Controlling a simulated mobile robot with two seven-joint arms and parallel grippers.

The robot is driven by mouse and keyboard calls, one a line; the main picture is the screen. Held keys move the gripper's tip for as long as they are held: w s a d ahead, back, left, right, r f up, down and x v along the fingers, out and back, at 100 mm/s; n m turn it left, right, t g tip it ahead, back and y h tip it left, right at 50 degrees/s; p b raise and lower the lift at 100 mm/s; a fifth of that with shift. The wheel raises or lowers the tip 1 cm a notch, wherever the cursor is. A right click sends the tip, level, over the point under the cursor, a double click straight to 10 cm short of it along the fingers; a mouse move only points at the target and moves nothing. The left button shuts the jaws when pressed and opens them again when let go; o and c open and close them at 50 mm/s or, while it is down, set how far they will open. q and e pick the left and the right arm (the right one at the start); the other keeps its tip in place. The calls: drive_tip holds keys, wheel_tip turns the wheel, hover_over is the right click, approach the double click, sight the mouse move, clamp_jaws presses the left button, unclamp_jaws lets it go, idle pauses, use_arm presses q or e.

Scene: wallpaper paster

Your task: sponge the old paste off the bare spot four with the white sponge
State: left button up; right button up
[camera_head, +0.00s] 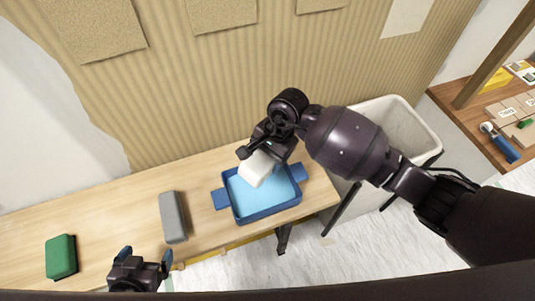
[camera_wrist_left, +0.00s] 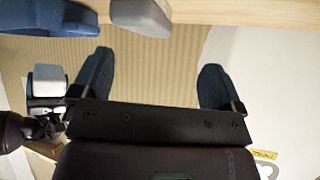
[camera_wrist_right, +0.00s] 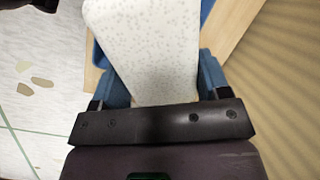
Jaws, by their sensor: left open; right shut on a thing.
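The white sponge (camera_head: 257,168) is held in my right gripper (camera_head: 258,152), tilted, over the blue tray (camera_head: 266,211) of light blue water. Whether it touches the water is unclear. In the right wrist view the speckled sponge (camera_wrist_right: 148,48) sits between the blue fingers (camera_wrist_right: 160,88). My left gripper (camera_head: 145,262) is open and empty at the table's front edge, and its spread fingers show in the left wrist view (camera_wrist_left: 158,85). Brown rough patches (camera_head: 95,28) (camera_head: 222,14) (camera_head: 320,5) and a paler patch (camera_head: 408,17) are on the striped wall. No number is readable on them.
A grey block (camera_head: 173,217) and a green block (camera_head: 61,257) lie on the wooden table (camera_head: 110,225) left of the tray. A pale bin (camera_head: 405,125) stands right of the table. A wooden side table (camera_head: 470,115) with small items is at far right.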

drive_tip(key=shift+f+b, duration=0.3)
drive_tip(key=shift+f, duration=0.55)
drive_tip(key=shift+f+b, duration=0.4)
drive_tip(key=shift+f, duration=0.4)
wheel_tip(320, 180, down, 5)
drive_tip(key=shift+r+b, duration=0.2)
drive_tip(key=shift+b, duration=0.85)
use_arm(q)
drive_tip(key=shift+s+a+f+g, duration=0.1)
drive_tip(key=shift+s+f+g, duration=0.05)
drive_tip(key=shift+f, duration=0.8)
drive_tip(key=shift+s+a+f+g, duration=0.1)
drive_tip(key=shift+f+g, duration=0.05)
drive_tip(key=shift+f, duration=0.75)
use_arm(e)
drive_tip(key=shift+f, duration=0.5)
drive_tip(key=shift+f, duration=1.5)
